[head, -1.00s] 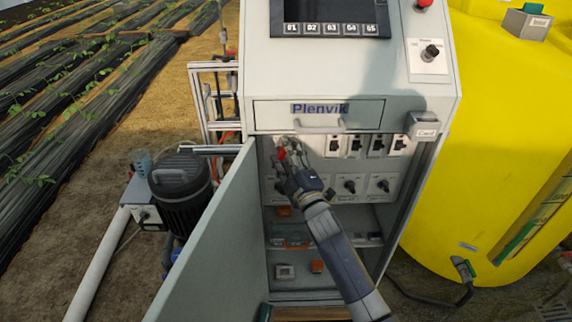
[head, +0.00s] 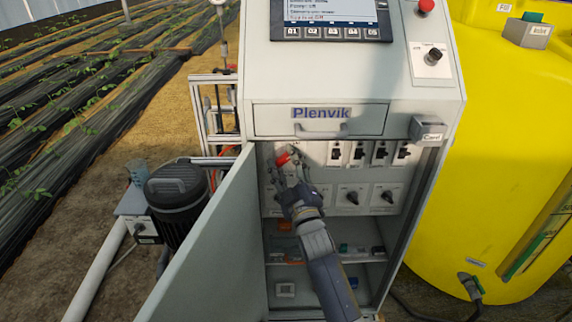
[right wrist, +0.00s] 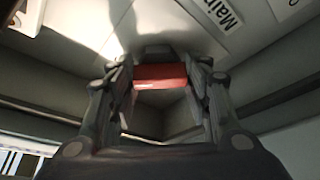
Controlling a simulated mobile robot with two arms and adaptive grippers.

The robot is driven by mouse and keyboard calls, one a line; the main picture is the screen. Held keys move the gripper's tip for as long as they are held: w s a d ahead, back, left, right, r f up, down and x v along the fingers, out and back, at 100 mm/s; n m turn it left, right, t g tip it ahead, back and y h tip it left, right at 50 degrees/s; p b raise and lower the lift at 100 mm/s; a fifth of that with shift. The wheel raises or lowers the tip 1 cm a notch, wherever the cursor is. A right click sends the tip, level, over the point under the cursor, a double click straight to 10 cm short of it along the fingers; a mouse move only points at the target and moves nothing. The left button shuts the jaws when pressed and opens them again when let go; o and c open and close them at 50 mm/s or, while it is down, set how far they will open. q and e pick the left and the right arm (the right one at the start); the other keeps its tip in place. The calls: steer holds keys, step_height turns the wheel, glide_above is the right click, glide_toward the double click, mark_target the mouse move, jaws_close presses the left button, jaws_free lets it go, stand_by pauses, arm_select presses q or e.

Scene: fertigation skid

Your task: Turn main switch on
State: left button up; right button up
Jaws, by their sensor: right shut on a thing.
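The main switch is a red rotary handle (head: 283,158) at the upper left of the panel inside the open cabinet. It also shows in the right wrist view as a red bar (right wrist: 160,75) lying across the picture, near a label beginning "Main" (right wrist: 229,18). My right gripper (head: 287,168) reaches up from below and is shut on the red handle, one finger on each side in the right wrist view (right wrist: 160,92). The fingers partly hide the switch's base, so its marked position cannot be read. My left gripper is not in view.
The open cabinet door (head: 205,245) stands left of my right arm. A drawer (head: 320,119) is just above the panel. Black breakers (head: 358,154) and rotary knobs (head: 352,197) sit to the right. A yellow tank (head: 510,150) stands at right.

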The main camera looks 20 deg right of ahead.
steer(key=o, duration=1.1)
steer(key=shift+s+f, duration=0.1)
steer(key=v, duration=1.1)
steer(key=shift+s+f, duration=0.1)
steer(key=shift+s, duration=0.3)
